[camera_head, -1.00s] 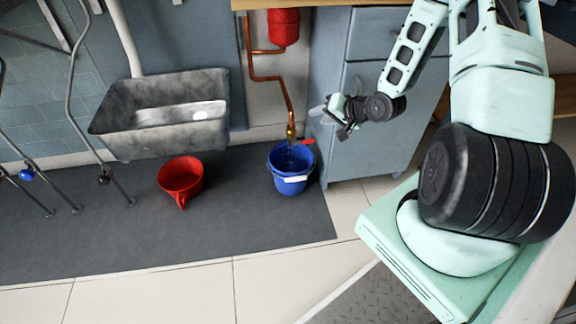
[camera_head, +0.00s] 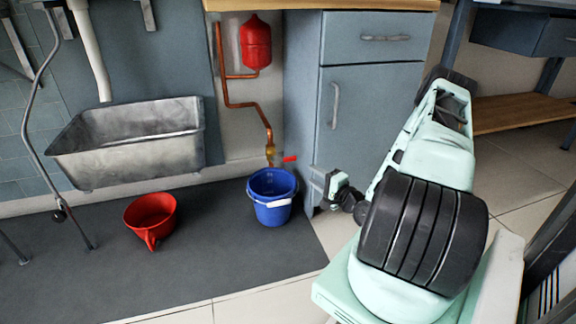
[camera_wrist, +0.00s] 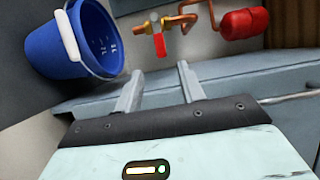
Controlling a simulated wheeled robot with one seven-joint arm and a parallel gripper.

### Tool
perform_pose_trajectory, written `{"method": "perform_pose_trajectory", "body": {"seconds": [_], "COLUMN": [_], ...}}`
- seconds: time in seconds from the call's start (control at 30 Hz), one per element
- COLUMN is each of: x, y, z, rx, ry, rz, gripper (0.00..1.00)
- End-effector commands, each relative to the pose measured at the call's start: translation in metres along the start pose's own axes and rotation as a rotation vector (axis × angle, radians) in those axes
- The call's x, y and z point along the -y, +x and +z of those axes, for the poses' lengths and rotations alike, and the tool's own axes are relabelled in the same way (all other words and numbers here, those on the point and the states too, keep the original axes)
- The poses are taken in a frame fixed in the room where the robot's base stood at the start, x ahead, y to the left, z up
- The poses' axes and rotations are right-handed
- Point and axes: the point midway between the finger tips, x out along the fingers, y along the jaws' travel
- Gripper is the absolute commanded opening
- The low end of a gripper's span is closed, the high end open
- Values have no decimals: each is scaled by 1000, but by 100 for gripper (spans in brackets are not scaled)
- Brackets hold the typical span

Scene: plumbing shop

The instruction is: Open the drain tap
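The drain tap is a brass valve (camera_head: 270,153) with a red lever (camera_head: 289,159), at the lower end of a copper pipe (camera_head: 240,104). In the wrist view the red lever (camera_wrist: 160,45) shows just beyond and above the fingertips. A blue bucket (camera_head: 272,212) with a white grip on its handle stands below the tap; it also shows at the upper left of the wrist view (camera_wrist: 60,48). My gripper (camera_head: 318,186) is right of the bucket and lower than the lever. Its two fingers (camera_wrist: 158,75) are apart with nothing between them, not touching the lever.
A red expansion vessel (camera_head: 256,45) hangs above the pipe. A grey cabinet (camera_head: 365,120) stands close behind my gripper. A red funnel-like pot (camera_head: 152,217) sits on the dark mat (camera_head: 190,275). A metal sink (camera_head: 135,150) is at the left.

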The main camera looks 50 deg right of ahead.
Motion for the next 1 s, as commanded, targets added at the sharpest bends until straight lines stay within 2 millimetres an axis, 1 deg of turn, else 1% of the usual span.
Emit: {"method": "perform_pose_trajectory", "body": {"seconds": [0.03, 0.2, 0.4, 0.5, 0.6, 0.7, 0.83, 1.0], "x": [-4, -4, -5, -4, -3, -2, -1, 0], "y": [12, 48, 88, 105, 118, 126, 130, 131], "z": [0, 1, 0, 1, 0, 0, 0, 0], "rx": [3, 3, 2, 1, 2, 0, 0, 0], "ry": [-4, -3, -4, -3, -3, -3, -1, -1], "rz": [-4, -2, -2, -1, -1, 0, 2, 2], "gripper": [39, 39, 39, 39, 39, 39, 39, 39]}}
